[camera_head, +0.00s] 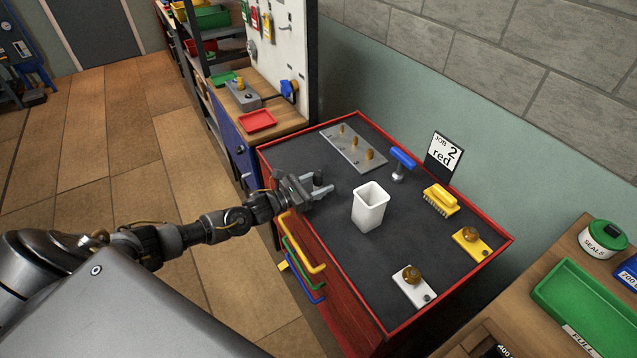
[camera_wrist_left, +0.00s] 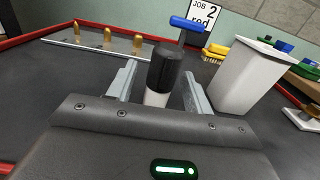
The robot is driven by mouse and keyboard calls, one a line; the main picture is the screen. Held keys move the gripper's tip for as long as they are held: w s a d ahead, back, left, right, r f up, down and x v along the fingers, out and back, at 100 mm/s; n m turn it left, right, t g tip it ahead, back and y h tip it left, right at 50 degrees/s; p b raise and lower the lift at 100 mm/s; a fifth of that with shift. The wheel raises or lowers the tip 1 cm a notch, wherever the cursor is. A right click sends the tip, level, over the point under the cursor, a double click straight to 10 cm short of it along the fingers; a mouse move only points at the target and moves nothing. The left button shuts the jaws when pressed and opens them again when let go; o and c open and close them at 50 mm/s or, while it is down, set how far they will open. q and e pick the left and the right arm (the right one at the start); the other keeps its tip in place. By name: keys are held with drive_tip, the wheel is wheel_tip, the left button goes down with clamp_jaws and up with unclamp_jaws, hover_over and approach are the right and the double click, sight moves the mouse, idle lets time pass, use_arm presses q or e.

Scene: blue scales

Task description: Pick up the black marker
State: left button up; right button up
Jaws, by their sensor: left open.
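The black marker (camera_wrist_left: 163,68) stands roughly upright between the fingers of my left gripper (camera_wrist_left: 159,80) in the left wrist view. It has a thick black upper part and a white lower part, whose bottom is hidden behind the gripper body. The fingers are open, with a gap showing on each side of it. In the head view my left gripper (camera_head: 318,187) is low over the left side of the dark bench top, left of the white cup; the marker is hard to make out there among the fingers. My right gripper is not in view.
The white square cup (camera_head: 370,207) stands just right of my left gripper. Behind are a metal plate with brass pegs (camera_head: 354,148), a blue T-handled tool (camera_head: 402,160) and a yellow brush (camera_head: 439,200). A red rim (camera_head: 290,207) edges the bench. The front middle is clear.

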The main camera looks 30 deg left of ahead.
use_arm(q)
drive_tip(key=shift+a, duration=0.1)
drive_tip(key=c, duration=1.1)
drive_tip(key=shift+o, duration=0.2)
drive_tip(key=shift+r, duration=0.1)
drive_tip(key=shift+r, duration=1.15)
drive_tip(key=s+a+r+b, duration=0.5)
drive_tip(key=a+r, duration=0.5)
drive_tip(key=a, duration=0.3)
drive_tip(key=shift+r+b, duration=0.25)
drive_tip(key=shift+b, duration=0.4)
